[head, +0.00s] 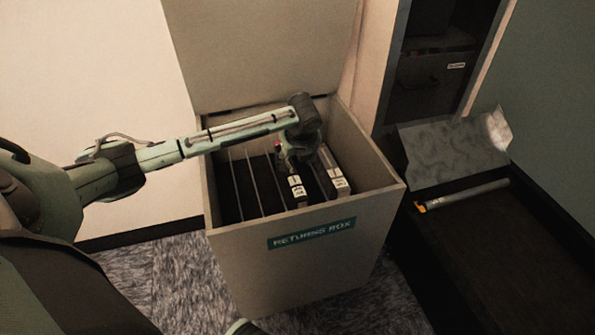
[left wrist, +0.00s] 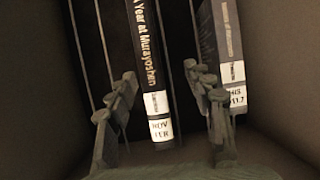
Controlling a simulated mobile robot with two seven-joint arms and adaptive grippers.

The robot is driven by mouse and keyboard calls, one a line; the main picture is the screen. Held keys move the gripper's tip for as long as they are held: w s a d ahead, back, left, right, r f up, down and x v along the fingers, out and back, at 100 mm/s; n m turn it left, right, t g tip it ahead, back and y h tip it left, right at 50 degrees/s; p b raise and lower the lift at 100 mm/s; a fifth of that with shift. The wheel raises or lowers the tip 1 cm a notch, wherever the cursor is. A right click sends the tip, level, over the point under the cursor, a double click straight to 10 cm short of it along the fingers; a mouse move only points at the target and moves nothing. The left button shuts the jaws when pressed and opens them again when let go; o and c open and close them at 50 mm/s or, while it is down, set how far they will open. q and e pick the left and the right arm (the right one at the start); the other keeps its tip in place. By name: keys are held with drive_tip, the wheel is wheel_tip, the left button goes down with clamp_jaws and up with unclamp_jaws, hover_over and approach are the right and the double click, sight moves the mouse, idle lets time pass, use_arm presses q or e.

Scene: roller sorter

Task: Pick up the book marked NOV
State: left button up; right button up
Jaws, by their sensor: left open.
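The dark book marked NOV (left wrist: 148,50) stands in a slot of the returns box, its spine facing up with white labels at its near end. In the head view its white label (head: 297,187) shows, and part of the book is hidden by my gripper. My left gripper (left wrist: 160,73) is open above the book, one finger on each side of the spine, with gaps visible. In the head view the left gripper (head: 300,158) points down into the box. My right gripper is not in view.
A second book marked HIS (left wrist: 228,50) stands to the right, close beside the right finger. Thin dividers (head: 258,185) split the returns box (head: 310,265); slots at left look empty. A dark bench (head: 490,245) with a grey tube (head: 468,194) stands right.

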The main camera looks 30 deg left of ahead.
use_arm(q)
drive_tip(key=shift+s+f+g, duration=0.3)
drive_tip(key=shift+s, duration=0.2)
drive_tip(key=shift+s+a+f, duration=0.1)
drive_tip(key=shift+a+f, duration=0.05)
drive_tip(key=shift+f, duration=0.25)
drive_tip(key=b+x, duration=0.1)
drive_tip(key=x, duration=0.6)
drive_tip(key=shift+s+a, duration=0.1)
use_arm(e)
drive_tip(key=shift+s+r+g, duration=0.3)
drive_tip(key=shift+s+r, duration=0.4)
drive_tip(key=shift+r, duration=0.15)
use_arm(q)
drive_tip(key=shift+c, duration=0.3)
clamp_jaws()
drive_tip(key=shift+r, duration=0.15)
